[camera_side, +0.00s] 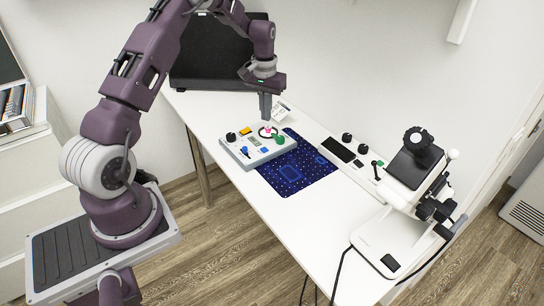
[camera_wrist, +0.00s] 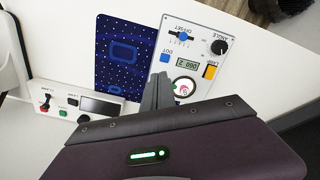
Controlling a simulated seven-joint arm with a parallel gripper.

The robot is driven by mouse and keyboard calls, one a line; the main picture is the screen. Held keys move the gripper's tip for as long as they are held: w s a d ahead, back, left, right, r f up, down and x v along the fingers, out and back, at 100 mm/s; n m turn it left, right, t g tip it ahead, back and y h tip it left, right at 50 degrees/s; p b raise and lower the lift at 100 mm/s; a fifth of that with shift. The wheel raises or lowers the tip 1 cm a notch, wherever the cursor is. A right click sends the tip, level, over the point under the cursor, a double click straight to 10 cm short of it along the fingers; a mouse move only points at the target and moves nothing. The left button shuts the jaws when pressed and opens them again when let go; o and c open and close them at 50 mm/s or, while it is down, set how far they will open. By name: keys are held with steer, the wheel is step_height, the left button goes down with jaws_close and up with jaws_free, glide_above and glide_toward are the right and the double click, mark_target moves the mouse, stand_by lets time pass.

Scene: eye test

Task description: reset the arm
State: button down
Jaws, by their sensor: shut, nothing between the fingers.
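My gripper (camera_side: 266,114) points down over the back edge of a light grey control box (camera_side: 244,161), with its fingers together and nothing between them. In the wrist view my gripper (camera_wrist: 158,80) shows its fingertips beside the blue DOT button (camera_wrist: 164,58). I cannot tell whether they touch the box. The box carries a black ANGLE knob (camera_wrist: 219,47), a blue OFFSET slider (camera_wrist: 182,36), a small display (camera_wrist: 187,65) and a yellow button (camera_wrist: 209,72).
A dark blue patterned mat (camera_side: 299,172) lies beside the box on the white table (camera_side: 270,205). A second control panel (camera_side: 347,165) and a white microscope-like instrument (camera_side: 397,222) stand to the right. A black screen-like panel (camera_side: 205,62) stands behind. The table's front is clear.

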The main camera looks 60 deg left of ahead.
steer(key=s+d+r+m+t, duration=0.1)
steer(key=s+d+r, duration=0.3)
steer(key=d+r, duration=0.4)
steer(key=s+d+r+m+t, duration=0.1)
steer(key=s+d+r, duration=0.2)
steer(key=d+r, duration=0.55)
steer(key=s+d+r+m+t, duration=0.1)
steer(key=s+d, duration=0.3)
steer(key=s, duration=0.7)
steer(key=s+d+r+m+t, duration=0.2)
steer(key=s+d+r, duration=0.1)
steer(key=s, duration=0.8)
steer(key=shift+s+d+r+m, duration=0.35)
steer(key=shift+d+r+m, duration=0.05)
steer(key=shift+d, duration=0.5)
